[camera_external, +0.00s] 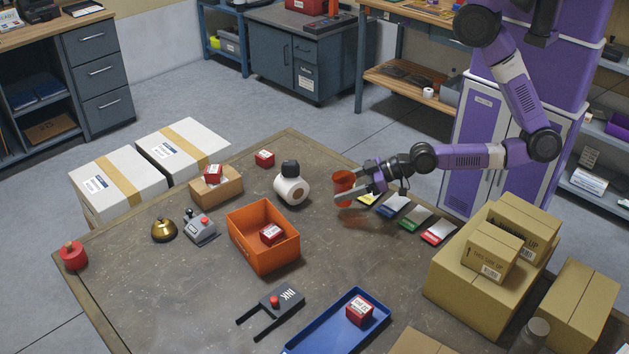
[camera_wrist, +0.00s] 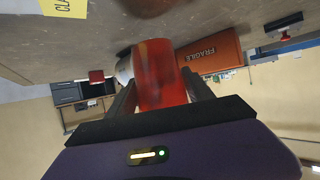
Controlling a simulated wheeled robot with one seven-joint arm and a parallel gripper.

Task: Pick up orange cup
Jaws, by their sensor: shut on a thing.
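The orange cup (camera_external: 344,182) is between the fingers of my gripper (camera_external: 355,196) in the external view. It appears raised a little above the table, with a reddish shadow or reflection below it. In the wrist view the orange cup (camera_wrist: 160,75) fills the middle, with a dark finger on each side. My gripper (camera_wrist: 163,95) is shut on it. The fingers hide parts of the cup's sides.
An orange crate (camera_external: 264,237) with a red box stands left of my gripper. Several coloured packets (camera_external: 392,206) lie under my arm. Cardboard boxes (camera_external: 484,262) stand at the right. A blue tray (camera_external: 335,322) lies in front.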

